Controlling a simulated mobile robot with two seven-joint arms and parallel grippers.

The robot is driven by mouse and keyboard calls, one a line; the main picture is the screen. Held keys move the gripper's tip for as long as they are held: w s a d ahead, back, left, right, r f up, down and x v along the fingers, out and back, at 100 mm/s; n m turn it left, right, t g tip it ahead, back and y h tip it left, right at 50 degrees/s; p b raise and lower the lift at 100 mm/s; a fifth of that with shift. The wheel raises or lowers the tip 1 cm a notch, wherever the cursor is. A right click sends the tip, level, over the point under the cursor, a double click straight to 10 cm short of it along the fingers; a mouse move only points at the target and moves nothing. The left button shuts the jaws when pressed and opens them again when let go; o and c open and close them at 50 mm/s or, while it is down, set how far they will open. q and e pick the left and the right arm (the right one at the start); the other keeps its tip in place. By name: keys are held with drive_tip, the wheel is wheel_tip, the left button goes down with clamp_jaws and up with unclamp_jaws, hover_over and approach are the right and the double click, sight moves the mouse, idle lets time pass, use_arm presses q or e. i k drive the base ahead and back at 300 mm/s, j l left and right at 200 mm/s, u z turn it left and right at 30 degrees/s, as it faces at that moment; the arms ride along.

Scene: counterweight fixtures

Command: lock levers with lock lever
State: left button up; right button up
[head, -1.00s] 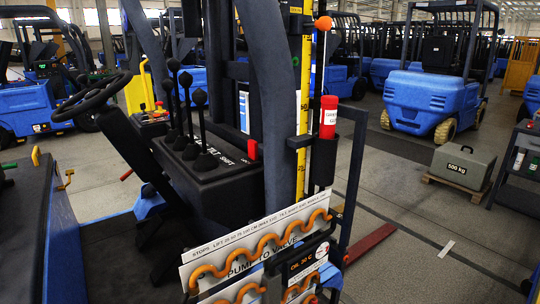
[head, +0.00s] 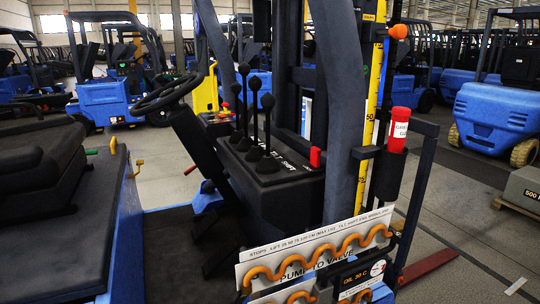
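Several black levers with round knobs (head: 254,103) stand upright in a row on the black console (head: 270,170) of a forklift, left of the mast. White lettering on the console top is partly hidden by the levers; the word "SHIFT" can be read. A small red piece (head: 315,157) sits at the console's right edge, by the mast. I cannot tell which part is the lock lever. Neither of my grippers is in view.
A steering wheel (head: 173,93) is left of the levers. A dark seat (head: 38,165) is at the left. The mast post (head: 345,110) and a red canister (head: 397,130) stand to the right. A white panel with orange hose (head: 320,255) is in front.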

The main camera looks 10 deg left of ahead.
sight(316, 153)
drive_tip(key=i+l+u, duration=0.5)
drive_tip(key=l, duration=0.35)
drive_tip(key=i+l+u, duration=0.3)
drive_tip(key=l+u, duration=0.2)
drive_tip(key=l, duration=0.45)
drive_tip(key=i+l+u, duration=0.15)
drive_tip(key=l+u, duration=0.3)
drive_tip(key=l, duration=0.6)
drive_tip(key=l+u, duration=0.5)
drive_tip(key=l, duration=0.55)
drive_tip(key=k+l+u, duration=0.25)
drive_tip(key=l+u, duration=0.25)
drive_tip(key=l, duration=0.55)
